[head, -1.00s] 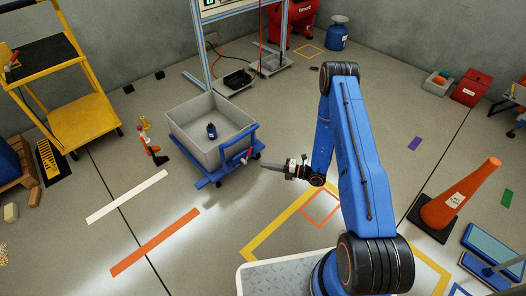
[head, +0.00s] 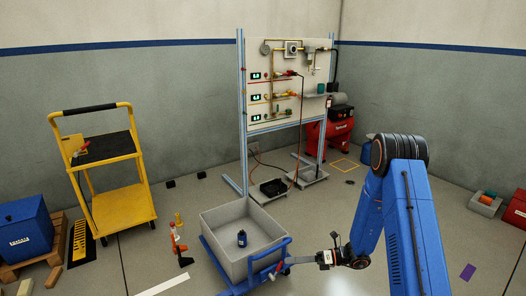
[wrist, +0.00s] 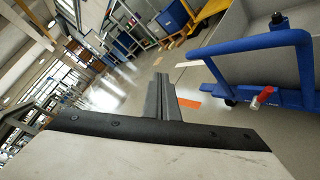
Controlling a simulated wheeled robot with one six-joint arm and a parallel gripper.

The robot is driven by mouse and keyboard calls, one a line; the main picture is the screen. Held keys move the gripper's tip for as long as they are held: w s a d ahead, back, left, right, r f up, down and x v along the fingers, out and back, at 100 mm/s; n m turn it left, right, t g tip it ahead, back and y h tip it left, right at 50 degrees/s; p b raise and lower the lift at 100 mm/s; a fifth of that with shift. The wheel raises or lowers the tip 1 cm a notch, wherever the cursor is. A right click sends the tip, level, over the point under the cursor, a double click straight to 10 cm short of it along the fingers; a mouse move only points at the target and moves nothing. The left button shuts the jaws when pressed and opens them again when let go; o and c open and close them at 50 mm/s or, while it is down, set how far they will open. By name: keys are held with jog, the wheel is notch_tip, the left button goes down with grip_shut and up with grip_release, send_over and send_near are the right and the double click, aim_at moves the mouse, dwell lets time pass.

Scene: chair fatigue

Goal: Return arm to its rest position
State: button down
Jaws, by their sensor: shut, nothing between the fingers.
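My arm (head: 412,225) is blue with black joints and reaches in from the lower right of the head view. It is bent at a raised elbow, and its forearm runs down to the wrist. My gripper (head: 288,263) points left, close by the blue handle of the cart (head: 226,284); I cannot tell from the head view whether they touch. In the wrist view the two grey fingers (wrist: 164,97) are together with nothing between them. The cart handle (wrist: 255,42) is to their right there, apart from them.
The cart carries a grey bin (head: 222,213) with a dark blue bottle (head: 242,239) in it. A yellow trolley (head: 122,205) stands left, beside a blue box (head: 25,232) on a pallet. A test panel (head: 285,85) and a red compressor (head: 335,132) stand behind.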

jog(key=s+d+r+n+g+h, duration=0.15)
jog(key=s+r+n+h, duration=0.25)
jog(key=s+r+n, duration=0.55)
jog(key=s+d+r+n+g+h, duration=0.1)
jog(key=s+r+n+g+h, duration=0.15)
jog(key=s+r+n, duration=0.7)
jog(key=s+d+r+n+t+h, duration=0.8)
jog(key=s+d+r+n+h, duration=0.1)
jog(key=s+d+r, duration=0.4)
jog(key=s+d+h, duration=0.1)
jog(key=s, duration=0.1)
jog(key=shift+s+d+r+n, duration=0.3)
jog(key=shift+s+d+r, duration=0.05)
